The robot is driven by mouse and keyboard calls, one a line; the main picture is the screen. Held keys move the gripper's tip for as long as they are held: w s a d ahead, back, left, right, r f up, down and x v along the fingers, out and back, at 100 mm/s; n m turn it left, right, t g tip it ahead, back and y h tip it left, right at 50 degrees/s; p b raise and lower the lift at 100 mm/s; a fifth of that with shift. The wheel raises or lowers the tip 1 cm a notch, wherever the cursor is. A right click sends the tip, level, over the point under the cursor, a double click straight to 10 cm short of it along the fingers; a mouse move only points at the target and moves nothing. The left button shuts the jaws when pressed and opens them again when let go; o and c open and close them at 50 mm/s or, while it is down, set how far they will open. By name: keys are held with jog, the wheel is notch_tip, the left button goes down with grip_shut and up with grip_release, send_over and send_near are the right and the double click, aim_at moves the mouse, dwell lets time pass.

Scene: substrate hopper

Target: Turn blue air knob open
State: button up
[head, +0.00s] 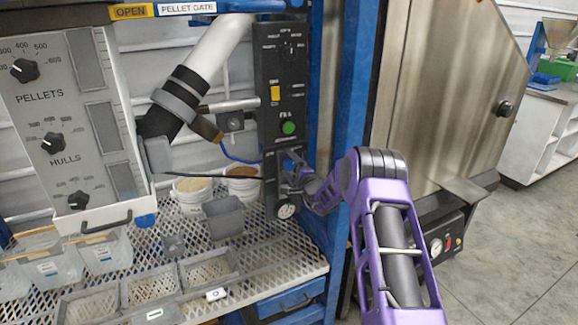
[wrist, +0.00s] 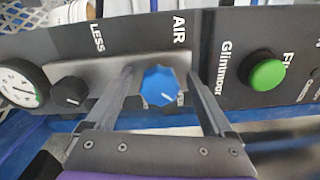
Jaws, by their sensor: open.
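The blue air knob (wrist: 160,87) sits on a grey plate of the black control panel, below the AIR label, with a white pointer line on its face. In the wrist view my gripper (wrist: 160,80) is open, with one finger on each side of the knob. I cannot tell whether the fingers touch it. In the head view my gripper (head: 290,168) is at the lower part of the black panel (head: 272,70), and only a bit of the blue knob (head: 289,163) shows behind it.
A black knob (wrist: 69,92) and a round gauge (wrist: 19,83) lie left of the blue knob in the wrist view; a green button (wrist: 267,74) is to the right. A blue post (head: 352,110) stands close beside my arm. A grey bin (head: 223,217) rests on the mesh shelf (head: 285,256).

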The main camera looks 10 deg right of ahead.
jog(key=p+v, duration=0.1)
jog(key=v, duration=1.6)
jog(key=shift+s, duration=0.2)
